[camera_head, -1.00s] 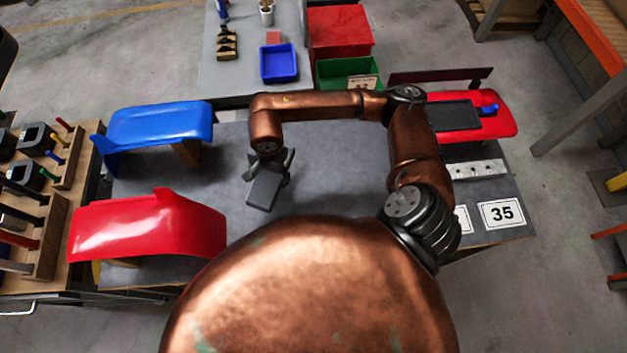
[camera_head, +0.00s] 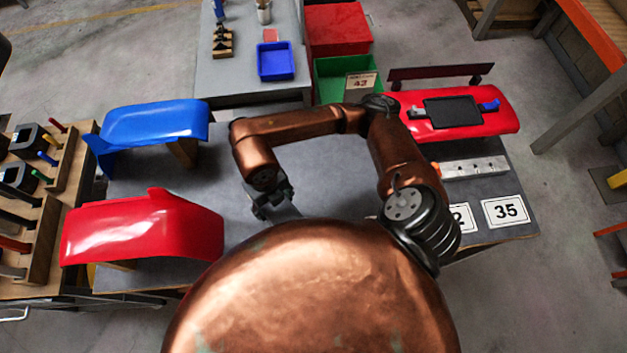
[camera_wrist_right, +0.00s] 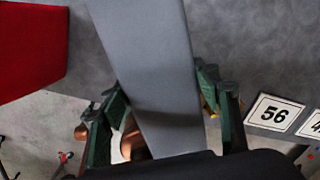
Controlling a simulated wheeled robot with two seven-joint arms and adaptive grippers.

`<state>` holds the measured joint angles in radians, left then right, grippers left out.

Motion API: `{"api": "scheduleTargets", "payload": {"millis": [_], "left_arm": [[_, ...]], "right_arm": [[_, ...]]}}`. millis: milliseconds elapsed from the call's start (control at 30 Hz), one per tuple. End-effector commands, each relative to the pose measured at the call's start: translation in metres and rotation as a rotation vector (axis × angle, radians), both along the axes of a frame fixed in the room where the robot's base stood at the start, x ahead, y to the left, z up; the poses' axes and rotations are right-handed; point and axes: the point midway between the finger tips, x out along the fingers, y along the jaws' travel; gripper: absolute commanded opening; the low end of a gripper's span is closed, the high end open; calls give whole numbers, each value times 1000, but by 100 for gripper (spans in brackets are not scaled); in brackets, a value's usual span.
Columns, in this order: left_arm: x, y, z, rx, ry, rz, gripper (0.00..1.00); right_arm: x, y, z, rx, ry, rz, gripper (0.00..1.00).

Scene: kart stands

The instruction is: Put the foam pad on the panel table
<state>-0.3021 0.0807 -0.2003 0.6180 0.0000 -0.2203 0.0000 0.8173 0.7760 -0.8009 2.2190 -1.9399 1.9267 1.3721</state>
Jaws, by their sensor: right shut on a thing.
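The grey foam pad (camera_wrist_right: 150,60) is a flat slab between the two green fingers of my right gripper (camera_wrist_right: 165,95) in the right wrist view. The right gripper also shows in the head view (camera_head: 272,203), shut on the pad, over the front middle of the grey panel table (camera_head: 325,170). Only a small part of the pad (camera_head: 286,211) shows there; my own body hides the rest. I cannot tell whether the pad touches the table top. My left gripper is not in view.
A blue panel (camera_head: 155,122) and a red panel (camera_head: 140,230) stand at the table's left. A red panel with a black tablet (camera_head: 452,111) is at the right, near number cards (camera_head: 505,211). A blue tray (camera_head: 275,61) is behind. The table's middle is clear.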

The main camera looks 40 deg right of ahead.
Motion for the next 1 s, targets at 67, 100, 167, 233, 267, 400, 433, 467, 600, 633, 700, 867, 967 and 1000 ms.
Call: {"api": "scheduleTargets", "payload": {"millis": [67, 100, 167, 233, 267, 400, 433, 467, 600, 633, 700, 867, 967, 1000], "left_arm": [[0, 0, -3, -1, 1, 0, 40], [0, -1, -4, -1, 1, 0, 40], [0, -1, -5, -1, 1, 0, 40], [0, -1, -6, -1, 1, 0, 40], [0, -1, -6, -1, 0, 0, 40], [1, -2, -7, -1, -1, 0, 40], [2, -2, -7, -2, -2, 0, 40], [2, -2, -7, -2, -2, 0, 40], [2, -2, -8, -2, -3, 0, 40], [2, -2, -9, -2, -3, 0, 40], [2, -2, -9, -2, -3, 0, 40], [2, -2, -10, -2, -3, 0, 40], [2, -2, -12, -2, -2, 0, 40], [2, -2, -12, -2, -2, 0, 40]], "right_arm": [[-6, 1, 0, 8, 1, -152, 37], [-9, 2, 1, 11, 0, -224, 37], [-12, 2, 2, 14, -1, -318, 37], [-15, 2, 3, 17, -2, -409, 37], [-16, 2, 4, 17, -4, -439, 37], [-17, 0, 4, 20, -6, -528, 37], [-17, -1, 3, 20, -6, -538, 37], [-15, -4, 2, 19, -5, -546, 37], [-2, -27, -10, 16, -5, -556, 37], [2, -33, -13, 15, -4, -557, 37], [11, -47, -21, 15, -4, -556, 37], [31, -79, -37, 14, -5, -554, 37], [39, -91, -58, 17, -2, -551, 37], [42, -95, -64, 17, -3, -550, 37]]}}
